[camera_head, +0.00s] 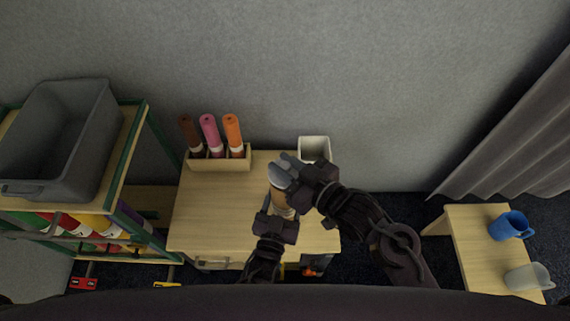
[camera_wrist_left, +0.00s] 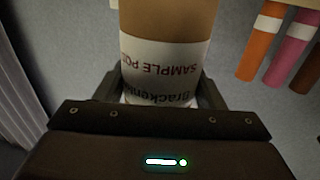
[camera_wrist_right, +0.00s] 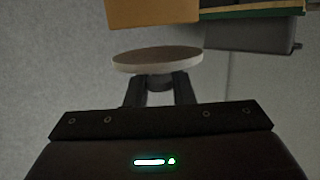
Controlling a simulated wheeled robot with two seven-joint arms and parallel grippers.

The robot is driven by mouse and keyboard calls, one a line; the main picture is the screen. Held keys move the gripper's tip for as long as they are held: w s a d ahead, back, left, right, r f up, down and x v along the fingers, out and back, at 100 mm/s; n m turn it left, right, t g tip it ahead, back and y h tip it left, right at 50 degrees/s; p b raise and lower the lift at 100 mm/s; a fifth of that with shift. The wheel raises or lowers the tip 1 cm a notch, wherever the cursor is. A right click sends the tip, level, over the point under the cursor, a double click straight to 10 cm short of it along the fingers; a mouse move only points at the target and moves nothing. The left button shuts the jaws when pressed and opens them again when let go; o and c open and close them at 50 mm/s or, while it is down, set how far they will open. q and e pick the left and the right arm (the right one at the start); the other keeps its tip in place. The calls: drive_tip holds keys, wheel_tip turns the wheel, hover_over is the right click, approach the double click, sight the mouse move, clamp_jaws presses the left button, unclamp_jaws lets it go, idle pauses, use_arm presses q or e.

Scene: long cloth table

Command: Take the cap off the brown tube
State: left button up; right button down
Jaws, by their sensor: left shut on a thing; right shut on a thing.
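The light brown tube (camera_head: 281,203) is over the table, with a white printed label (camera_wrist_left: 165,68) around it. My left gripper (camera_head: 276,222) is shut on the tube at the label. A pale grey cap (camera_head: 279,175) is at the tube's far end in the head view. My right gripper (camera_head: 293,168) is shut on the cap, which shows as a disc (camera_wrist_right: 157,62) with a brown face in the right wrist view. There a strip of grey wall separates the cap from a tan shape above it, apparently the tube. The head view does not show this gap clearly.
A wooden rack (camera_head: 219,164) at the table's back left holds dark brown, pink and orange tubes. A white open bin (camera_head: 314,149) stands at the back right. A shelf with a grey crate (camera_head: 58,135) is left. A blue mug (camera_head: 511,226) stands on a side table.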

sight(285, 165)
drive_tip(key=shift+r, duration=2)
use_arm(q)
drive_tip(key=o, duration=1.5)
drive_tip(key=shift+c, duration=0.2)
